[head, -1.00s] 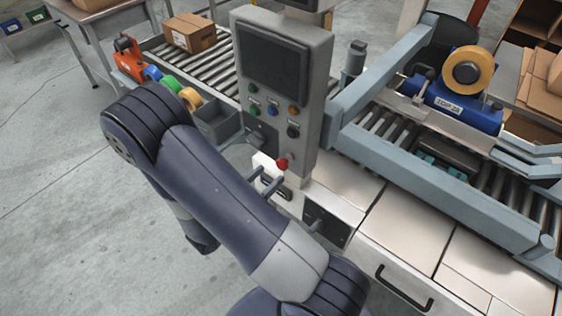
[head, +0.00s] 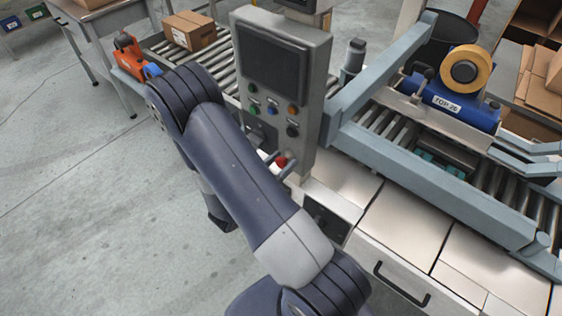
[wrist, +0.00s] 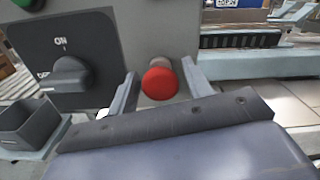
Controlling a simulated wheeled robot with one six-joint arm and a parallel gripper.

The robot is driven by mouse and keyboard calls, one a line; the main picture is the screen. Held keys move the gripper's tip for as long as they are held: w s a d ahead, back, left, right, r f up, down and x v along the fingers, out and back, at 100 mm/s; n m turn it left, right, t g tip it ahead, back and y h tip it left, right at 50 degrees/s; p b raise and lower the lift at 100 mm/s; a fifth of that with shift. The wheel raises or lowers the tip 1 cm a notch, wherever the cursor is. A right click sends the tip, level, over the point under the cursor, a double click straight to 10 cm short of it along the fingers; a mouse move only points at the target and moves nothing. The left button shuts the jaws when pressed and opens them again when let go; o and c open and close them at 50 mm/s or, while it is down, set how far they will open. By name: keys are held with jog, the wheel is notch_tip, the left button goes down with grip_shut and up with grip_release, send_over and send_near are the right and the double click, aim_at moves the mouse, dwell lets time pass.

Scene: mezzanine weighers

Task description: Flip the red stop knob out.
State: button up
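The red stop knob (wrist: 160,83) is a round red cap on a pale collar, on the front of the grey control panel. In the head view the knob (head: 280,161) shows near the panel's lower end, just past my arm. My gripper (wrist: 160,88) is open, with one finger to the left and one to the right of the knob in the wrist view. I cannot tell whether either finger touches it. In the head view a finger shows beside the knob; the rest of the gripper is hidden behind my arm.
A black rotary ON/OFF switch (wrist: 72,76) sits left of the knob, close to the left finger. A grey bin (wrist: 28,125) is at the lower left. The panel (head: 318,110) carries several coloured buttons. A conveyor with a blue tape machine (head: 455,100) stands to the right.

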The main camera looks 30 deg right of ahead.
grip_shut()
dwell(0.3)
jog(key=shift+b+v, duration=0.4)
jog(key=shift+v, duration=0.95)
jog(key=shift+o, duration=0.9)
grip_release()
jog(key=shift+a, duration=0.1)
